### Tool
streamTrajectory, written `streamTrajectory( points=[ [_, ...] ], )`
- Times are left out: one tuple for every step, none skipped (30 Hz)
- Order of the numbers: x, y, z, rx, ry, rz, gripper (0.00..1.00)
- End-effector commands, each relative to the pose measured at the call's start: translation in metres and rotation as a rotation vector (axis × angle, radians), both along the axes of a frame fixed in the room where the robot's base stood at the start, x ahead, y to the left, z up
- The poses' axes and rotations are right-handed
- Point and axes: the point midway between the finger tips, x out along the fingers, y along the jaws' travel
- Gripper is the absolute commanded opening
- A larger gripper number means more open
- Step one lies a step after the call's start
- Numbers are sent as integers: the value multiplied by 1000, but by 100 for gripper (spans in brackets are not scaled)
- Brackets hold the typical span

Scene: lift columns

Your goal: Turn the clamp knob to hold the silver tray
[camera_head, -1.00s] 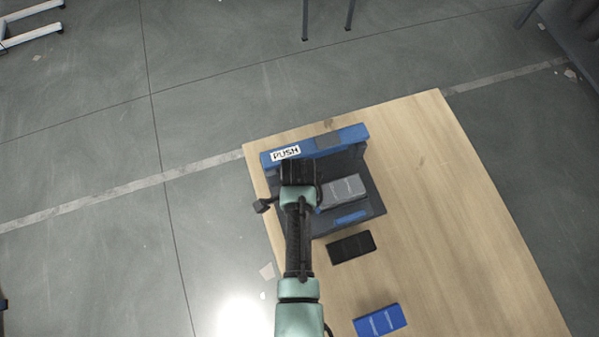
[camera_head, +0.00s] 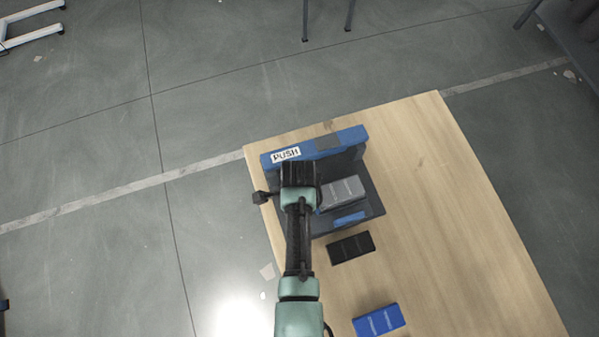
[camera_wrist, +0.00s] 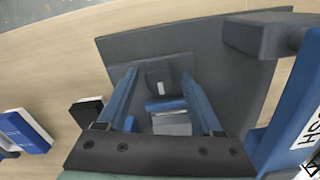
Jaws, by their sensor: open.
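The silver tray (camera_head: 343,193) lies on the dark base of a fixture (camera_head: 372,207), in front of its blue back panel (camera_head: 352,137) marked PUSH. My gripper (camera_head: 300,175) points down over the left part of this fixture and hides what lies below it. In the wrist view, the blue fingers of my gripper (camera_wrist: 162,100) are spread apart. Between them in the picture is a small dark part with a pale mark, probably the clamp knob (camera_wrist: 157,76), with a blue and grey piece beside it. I cannot tell whether the fingers touch it.
A black box (camera_head: 350,247) lies in front of the fixture, and a blue box (camera_head: 379,320) lies nearer the table's front. A dark block (camera_wrist: 262,35) juts out beside the PUSH panel near the fingers. The right side of the wooden table (camera_head: 450,200) is clear.

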Motion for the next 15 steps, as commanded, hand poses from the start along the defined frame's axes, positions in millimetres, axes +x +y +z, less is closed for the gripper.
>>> streamTrajectory(
  points=[
    [0, 0, 0, 0, 0, 0, 68],
    [0, 0, 0, 0, 0, 1, 68],
    [0, 0, 0, 0, 0, 1, 68],
    [0, 0, 1, 0, 0, 1, 68],
    [0, 0, 2, 0, 0, 1, 68],
    [0, 0, 4, 0, 0, 1, 68],
    [0, 0, 6, 0, 0, 1, 68],
    [0, 0, 8, 0, 0, 1, 68],
    [0, 0, 12, 0, 0, 1, 68],
    [0, 0, 15, 0, 0, 1, 68],
    [0, 0, 18, 0, 0, 1, 68],
    [0, 0, 22, 0, 0, 1, 68],
    [0, 0, 24, 0, 0, 1, 68],
    [0, 0, 27, 0, 0, 1, 68],
    [0, 0, 31, 0, 0, 1, 68]
  ],
)
